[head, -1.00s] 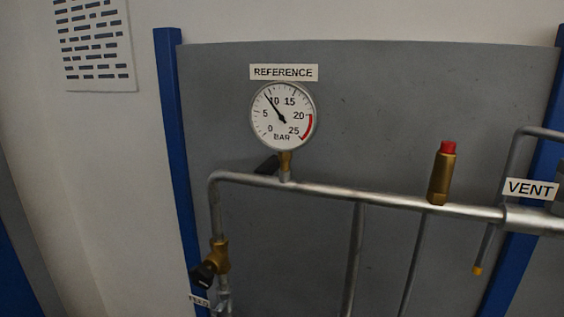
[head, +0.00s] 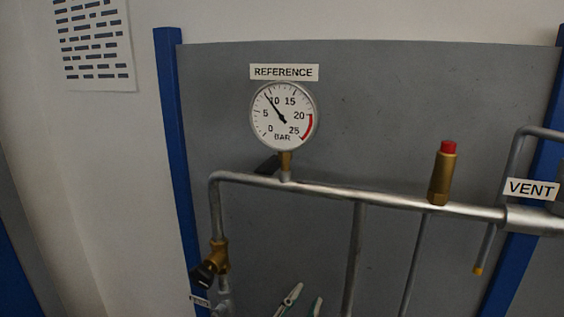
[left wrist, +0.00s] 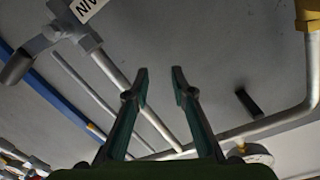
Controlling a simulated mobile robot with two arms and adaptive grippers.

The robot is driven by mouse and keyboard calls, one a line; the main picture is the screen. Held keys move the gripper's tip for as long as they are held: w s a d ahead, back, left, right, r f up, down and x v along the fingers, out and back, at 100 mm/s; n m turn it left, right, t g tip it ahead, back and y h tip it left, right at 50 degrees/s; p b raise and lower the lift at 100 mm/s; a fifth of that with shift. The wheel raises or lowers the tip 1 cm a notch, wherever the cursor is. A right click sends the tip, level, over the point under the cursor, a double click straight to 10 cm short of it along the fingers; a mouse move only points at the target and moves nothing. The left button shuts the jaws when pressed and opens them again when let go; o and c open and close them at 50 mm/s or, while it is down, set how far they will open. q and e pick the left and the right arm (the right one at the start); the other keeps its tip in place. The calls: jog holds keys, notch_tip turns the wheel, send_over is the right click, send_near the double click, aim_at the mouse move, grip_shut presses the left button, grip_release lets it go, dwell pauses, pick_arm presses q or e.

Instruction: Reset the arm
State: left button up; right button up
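My left gripper (head: 303,299) has come into the bottom of the head view, with only its fingertips showing in front of the grey panel. In the left wrist view its two fingers (left wrist: 160,80) stand apart with nothing between them, so it is open and empty. Beyond the fingers are the grey panel and pipes. My right gripper is in neither view.
A reference gauge (head: 283,116) stands above a horizontal pipe (head: 330,191) on the grey panel (head: 400,110). A brass valve (head: 219,257) is at left and a red-capped brass fitting (head: 442,175) at right. A vent label (head: 531,189) is at the far right.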

pick_arm(q)
jog(key=s+a+f+n+g+y, duration=0.35)
jog(key=s+a+f, duration=0.25)
jog(key=a+f, duration=0.35)
jog(key=s+a+f+n+g+y, duration=0.25)
jog(key=s+a+f+g, duration=0.35)
jog(key=a+f, duration=0.4)
jog(key=s+a+f+n+g, duration=0.1)
jog(key=s+a+f+g, duration=0.2)
jog(key=s, duration=0.4)
jog(key=s+a+f+n, duration=0.1)
jog(key=s+a+f, duration=0.1)
jog(key=s+f, duration=0.35)
notch_tip(320, 180, down, 25)
jog(key=s+g+b, duration=0.1)
jog(key=s+b, duration=0.1)
jog(key=s, duration=0.1)
jog(key=s+a+f+g+b, duration=0.1)
jog(key=s+a+f, duration=0.2)
jog(key=s+f, duration=1.4)
jog(key=shift+a+f, duration=0.15)
jog(key=shift+f, duration=0.45)
jog(key=shift+s+g, duration=0.1)
jog(key=shift+g, duration=0.15)
